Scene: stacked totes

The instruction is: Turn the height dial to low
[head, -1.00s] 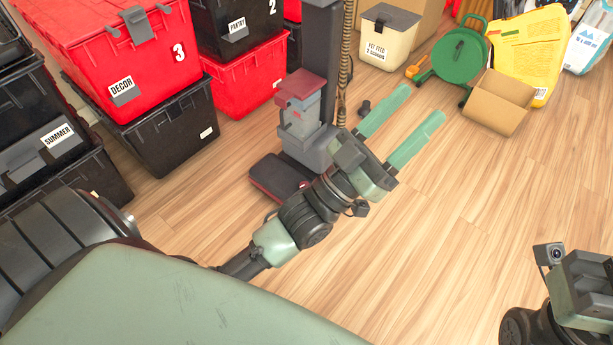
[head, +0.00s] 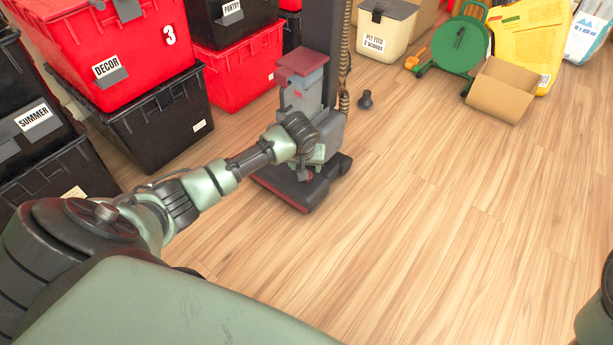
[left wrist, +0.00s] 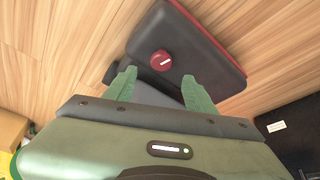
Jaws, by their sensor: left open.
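An upright vacuum (head: 303,88) with a dark red and grey body stands on the wood floor in the head view. Its flat floor head (head: 290,190) also shows in the left wrist view (left wrist: 200,65). A round red dial (left wrist: 161,61) with a white pointer mark sits on top of that head. My left gripper (left wrist: 158,84) is open and empty, its green fingers pointing toward the dial, which appears just beyond and between the tips. My right gripper is out of view.
Stacked red and black totes (head: 150,125) stand left of the vacuum. A pet food bin (head: 384,35), a green reel (head: 455,45) and an open cardboard box (head: 500,90) stand at the back. A small dark object (head: 365,99) lies behind the vacuum. The right floor is clear.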

